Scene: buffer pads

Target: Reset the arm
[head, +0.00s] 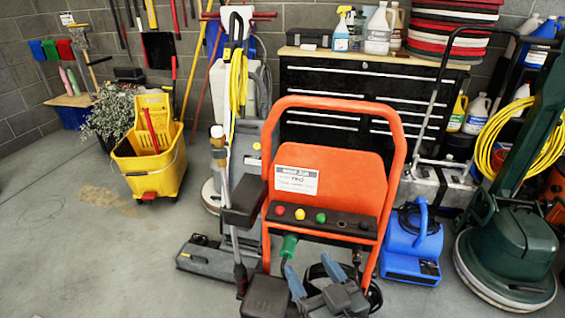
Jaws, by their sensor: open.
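My gripper (308,264) is low in the middle of the head view, with two blue-grey fingers spread apart and pointing up and away. It is open, and I see nothing held between the fingers. It is in front of the lower part of an orange-framed machine (330,165) with a white label and several coloured knobs. A green plug-like part (288,246) shows just beyond the left fingertip; I cannot tell whether they touch. My arm behind the gripper is mostly out of view.
A blue blower (412,250) and a green floor machine (510,250) stand to the right. A grey floor machine (215,258) and a yellow mop bucket (150,160) are to the left. Stacked pads (452,30) lie on a black tool cabinet (300,105) behind.

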